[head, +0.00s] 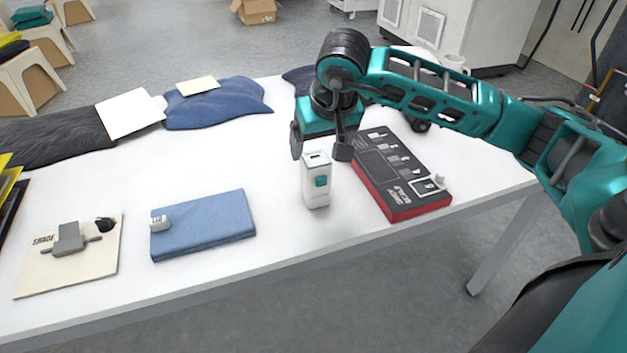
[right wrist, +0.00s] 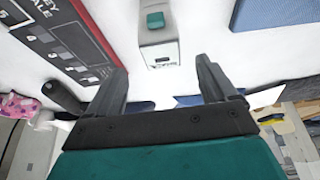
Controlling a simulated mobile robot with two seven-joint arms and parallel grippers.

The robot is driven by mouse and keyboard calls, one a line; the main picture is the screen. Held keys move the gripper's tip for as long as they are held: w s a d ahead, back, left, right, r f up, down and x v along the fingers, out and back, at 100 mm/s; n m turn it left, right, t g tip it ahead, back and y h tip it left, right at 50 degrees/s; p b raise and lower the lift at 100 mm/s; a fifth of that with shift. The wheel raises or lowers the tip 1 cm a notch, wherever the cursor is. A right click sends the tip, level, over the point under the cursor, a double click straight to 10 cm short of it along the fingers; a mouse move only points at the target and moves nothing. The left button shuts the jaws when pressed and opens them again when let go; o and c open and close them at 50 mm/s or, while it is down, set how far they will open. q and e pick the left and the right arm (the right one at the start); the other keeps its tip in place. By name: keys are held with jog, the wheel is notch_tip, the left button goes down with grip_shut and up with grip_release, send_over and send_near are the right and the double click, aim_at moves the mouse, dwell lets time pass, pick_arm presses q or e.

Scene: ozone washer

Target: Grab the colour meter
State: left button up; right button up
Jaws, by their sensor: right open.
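The colour meter (head: 316,187) looks like a small white upright box with a teal button, standing on the white table near its front edge. It also shows in the right wrist view (right wrist: 158,38), at the top, beyond the fingertips and roughly between them. My right gripper (head: 321,151) is just above and behind the meter in the head view. It is open and empty, its two fingers (right wrist: 161,80) spread apart. I cannot tell from the head view whether a finger touches the meter. My left gripper is not in view.
A red and black grey-scale box (head: 400,175) lies close right of the meter. A blue folded cloth (head: 203,225) with a small grey-white item lies to the left. A beige board (head: 70,258) with a grey device is further left. Dark and blue fabrics (head: 217,104) lie along the back.

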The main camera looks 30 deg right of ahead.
aim_at(317, 161)
jog(key=x, duration=0.3)
jog(key=shift+f, duration=0.15)
jog(key=x, duration=0.4)
jog(key=shift+s+a+f+b, duration=0.25)
jog(key=shift+s+b, duration=0.05)
jog(key=shift+b, duration=0.05)
jog(key=shift+w+f, duration=0.25)
jog(key=shift+f, duration=0.25)
jog(key=shift+c, duration=0.5)
jog(key=shift+d, duration=0.1)
jog(key=c, duration=1.2)
